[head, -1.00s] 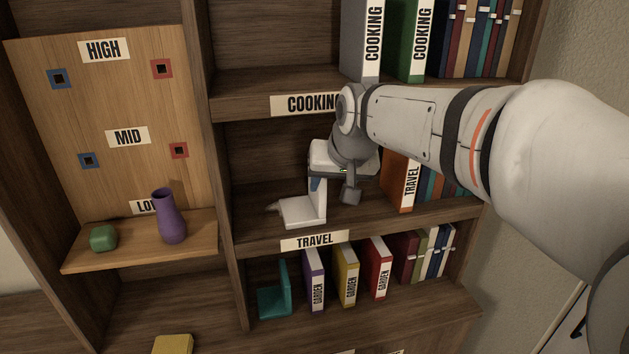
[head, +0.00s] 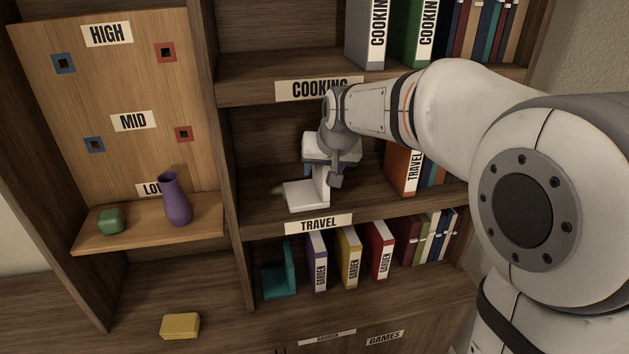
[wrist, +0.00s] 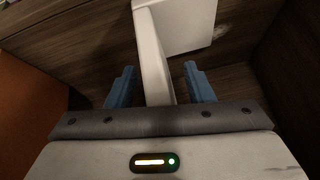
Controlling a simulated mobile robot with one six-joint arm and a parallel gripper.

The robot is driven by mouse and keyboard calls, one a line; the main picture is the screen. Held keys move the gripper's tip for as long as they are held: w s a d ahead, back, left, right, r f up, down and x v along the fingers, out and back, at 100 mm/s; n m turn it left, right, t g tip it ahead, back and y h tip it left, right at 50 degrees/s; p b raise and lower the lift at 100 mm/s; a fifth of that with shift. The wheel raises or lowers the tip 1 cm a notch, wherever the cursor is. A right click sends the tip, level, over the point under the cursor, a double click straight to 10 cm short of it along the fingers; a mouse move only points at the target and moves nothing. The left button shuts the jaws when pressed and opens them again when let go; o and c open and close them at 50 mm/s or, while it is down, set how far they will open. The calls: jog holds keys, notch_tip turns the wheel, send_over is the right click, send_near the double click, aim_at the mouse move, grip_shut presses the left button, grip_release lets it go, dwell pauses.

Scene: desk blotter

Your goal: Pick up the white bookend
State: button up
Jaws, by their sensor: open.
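The white bookend (head: 304,196) stands upright on the TRAVEL shelf, its flat base toward the left and its upright plate rising at the right. My gripper (wrist: 160,80) is open, with its two blue fingers on either side of the upright plate of the bookend, which also shows in the wrist view (wrist: 155,50). A gap shows between the plate and each finger. In the head view my gripper (head: 314,171) is at the top of the plate and hides part of it.
An orange TRAVEL book (head: 402,172) stands right of the bookend. The COOKING shelf edge (head: 255,93) is above. Below stand a teal bookend (head: 289,270) and GARDEN books (head: 348,257). A vertical divider (head: 217,150) is on the left; shelf between divider and bookend looks mostly free.

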jog(key=shift+c, duration=0.5)
grip_shut()
jog(key=shift+r, duration=0.1)
